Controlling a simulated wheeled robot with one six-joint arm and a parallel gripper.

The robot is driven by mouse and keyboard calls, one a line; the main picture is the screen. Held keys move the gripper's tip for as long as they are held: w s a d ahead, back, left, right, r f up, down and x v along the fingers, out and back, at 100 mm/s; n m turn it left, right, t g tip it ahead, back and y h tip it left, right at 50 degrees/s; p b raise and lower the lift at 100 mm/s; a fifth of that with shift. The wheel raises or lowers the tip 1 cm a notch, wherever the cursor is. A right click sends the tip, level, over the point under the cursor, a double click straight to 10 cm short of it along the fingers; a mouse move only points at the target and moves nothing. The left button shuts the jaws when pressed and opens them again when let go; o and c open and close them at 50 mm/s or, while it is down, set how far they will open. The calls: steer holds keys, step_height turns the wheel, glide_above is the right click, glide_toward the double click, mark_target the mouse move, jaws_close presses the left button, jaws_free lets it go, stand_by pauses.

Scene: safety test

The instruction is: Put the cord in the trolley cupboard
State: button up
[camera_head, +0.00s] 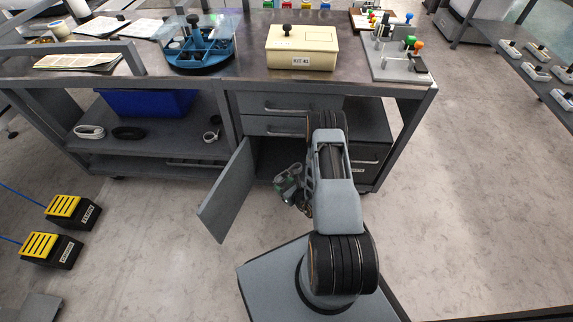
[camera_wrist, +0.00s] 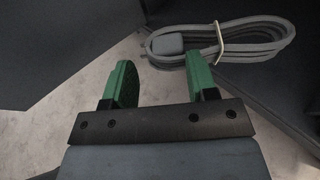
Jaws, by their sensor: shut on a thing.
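A grey coiled cord (camera_wrist: 235,38) with a pale band around it shows at the top of the wrist view. Its left end lies at the green fingertips of my gripper (camera_wrist: 158,62), which is shut on it; the fingers stand apart, and the exact contact is hard to see. In the head view my gripper (camera_head: 287,180) is low in front of the trolley cupboard (camera_head: 268,152), beside its open grey door (camera_head: 228,190). My arm hides part of the cupboard opening.
Drawers (camera_head: 275,105) sit above the cupboard. The left shelf holds a blue bin (camera_head: 145,102), a white coil (camera_head: 89,131), a black coil (camera_head: 128,133) and a small coil (camera_head: 211,135). Yellow-topped boxes (camera_head: 52,245) stand on the left floor. Floor on the right is clear.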

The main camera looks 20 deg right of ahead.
steer(key=w+d+b, duration=0.1)
steer(key=w+d, duration=0.1)
steer(key=w, duration=0.1)
steer(key=w+d+f+b, duration=0.1)
steer(key=w+d+b, duration=0.1)
steer(key=w, duration=0.2)
steer(key=w+d+b, duration=0.1)
steer(key=w+d, duration=0.1)
steer(key=w, duration=0.2)
steer(key=shift+w+d+f, duration=0.1)
steer(key=shift+w+f, duration=0.05)
steer(key=shift+w, duration=0.1)
steer(key=shift+f+b, duration=1.7)
steer(key=shift+f, duration=1)
steer(key=shift+w+d+f+b, duration=0.1)
steer(key=shift+w+f+b, duration=0.05)
steer(key=shift+f+b, duration=0.2)
steer(key=shift+r, duration=0.2)
steer(key=shift+f, duration=0.15)
steer(key=o, duration=1.1)
steer(key=shift+c, duration=0.2)
